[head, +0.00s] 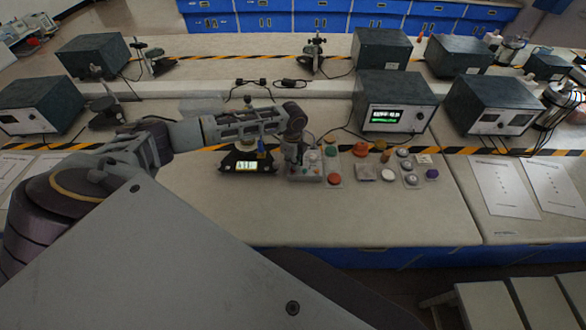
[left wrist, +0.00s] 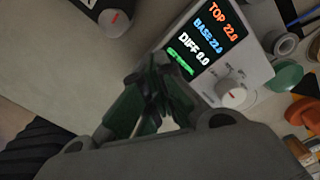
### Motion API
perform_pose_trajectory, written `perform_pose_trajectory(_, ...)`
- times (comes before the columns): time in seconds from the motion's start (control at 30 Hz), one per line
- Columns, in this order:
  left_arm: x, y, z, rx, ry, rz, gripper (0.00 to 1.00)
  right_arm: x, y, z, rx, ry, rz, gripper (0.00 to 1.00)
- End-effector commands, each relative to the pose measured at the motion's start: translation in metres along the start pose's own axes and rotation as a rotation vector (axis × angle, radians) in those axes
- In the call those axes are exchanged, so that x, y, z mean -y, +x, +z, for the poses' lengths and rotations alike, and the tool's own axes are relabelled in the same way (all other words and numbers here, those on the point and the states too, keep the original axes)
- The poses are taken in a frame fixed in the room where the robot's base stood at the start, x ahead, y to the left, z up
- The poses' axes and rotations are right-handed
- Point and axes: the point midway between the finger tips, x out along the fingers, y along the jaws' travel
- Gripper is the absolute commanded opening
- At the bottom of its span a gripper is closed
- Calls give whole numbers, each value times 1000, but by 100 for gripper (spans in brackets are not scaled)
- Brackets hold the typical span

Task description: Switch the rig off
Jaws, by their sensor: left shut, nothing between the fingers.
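My left gripper (head: 296,163) points down over a light grey control box (head: 307,176) on the bench in the head view. In the left wrist view its dark green fingers (left wrist: 158,92) are shut with nothing between them. Close beyond them is a pale unit with a lit display (left wrist: 204,42) reading TOP 22.0, BASE 22.0 and a DIFF line, with a green line below. A white knob (left wrist: 231,94) sits beside the display. The fingers overlap the unit's edge in the picture; contact cannot be told. My right gripper is not in view.
A black device with a lit readout (head: 246,166) stands left of the control box. A dark instrument with a green-text screen (head: 386,116) stands behind.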

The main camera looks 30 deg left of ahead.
Motion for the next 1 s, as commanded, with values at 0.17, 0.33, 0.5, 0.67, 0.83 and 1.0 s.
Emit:
perform_pose_trajectory(0.17,0,-12,0,0,0,0,0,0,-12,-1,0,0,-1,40)
perform_pose_trajectory(0.33,0,-19,0,0,0,-1,0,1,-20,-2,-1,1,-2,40)
perform_pose_trajectory(0.5,1,-27,0,0,0,-2,0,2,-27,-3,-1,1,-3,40)
perform_pose_trajectory(0.67,1,-35,0,-1,0,-3,0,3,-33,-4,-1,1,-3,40)
perform_pose_trajectory(0.83,1,-43,0,0,0,-3,0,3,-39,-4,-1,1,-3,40)
perform_pose_trajectory(1.0,1,-50,0,0,0,-2,0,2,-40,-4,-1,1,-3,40)
